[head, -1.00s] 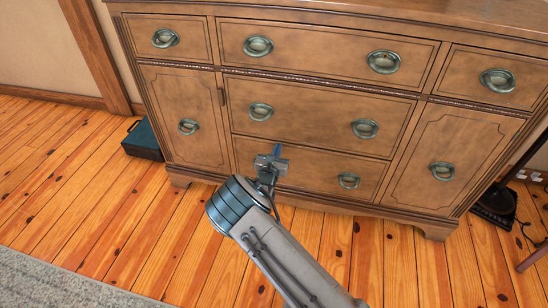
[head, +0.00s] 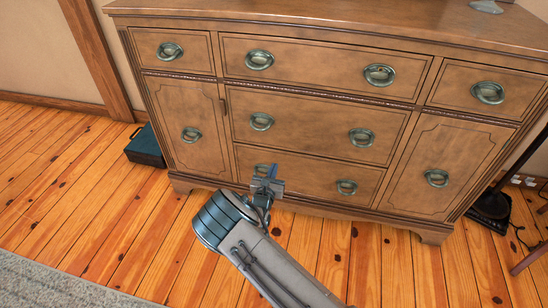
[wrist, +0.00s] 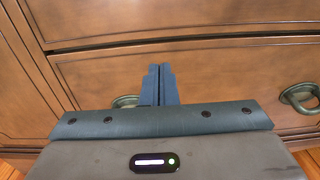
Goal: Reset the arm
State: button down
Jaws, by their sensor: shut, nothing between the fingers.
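My gripper (head: 272,171) is in front of the lower middle drawer (head: 310,176) of a wooden dresser. Its blue fingers are shut together with nothing between them, and they also show in the wrist view (wrist: 160,84). In the head view the gripper partly covers the left ring handle (head: 263,170) of that drawer. In the wrist view this handle (wrist: 125,101) is partly hidden behind the fingers and the gripper body. The right handle (head: 347,187) of the same drawer is clear of the gripper. I cannot tell whether the fingertips touch the drawer front.
The dresser (head: 325,76) fills the far side, its drawers and doors looking closed. A dark teal box (head: 145,146) stands on the floor at its left. A dark stand base (head: 490,207) is at the right. Plank floor (head: 120,215) is free at left; a grey rug (head: 50,285) lies lower left.

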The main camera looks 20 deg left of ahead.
jog(key=s+p, duration=0.2)
jog(key=s, duration=0.6)
jog(key=w+d+r+m+g+h+p, duration=0.1)
jog(key=w+d+r+m+h+p, duration=0.15)
jog(key=d+r+m+h, duration=0.35)
jog(key=w+d+r+m+g+h+p, duration=0.1)
jog(key=w+d+r+m+h+p, duration=0.15)
jog(key=d+r, duration=0.6)
jog(key=s+d+r+m+g+h+p, duration=0.35)
jog(key=d+r+m+g+p, duration=0.25)
jog(key=d+r+m+g, duration=0.75)
jog(key=s+d+r+m+g+y+p, duration=0.15)
jog(key=s+d+r+m+p, duration=0.25)
jog(key=s+d+r, duration=0.4)
jog(key=s+d+r+m+y+p, duration=0.25)
jog(key=s+d+r+p, duration=0.2)
jog(key=r, duration=0.45)
jog(key=s+r+m+t+y+p, duration=0.1)
jog(key=s+r+m+y+p, duration=0.5)
jog(key=s+r, duration=0.5)
notch_tip(320, 180, up, 4)
jog(key=m+p, duration=0.2)
jog(key=m, duration=0.1)
jog(key=shift+s+d+t, duration=0.15)
jog(key=shift+s+t, duration=0.2)
jog(key=shift+t, duration=0.05)
jog(key=shift+f, duration=0.1)
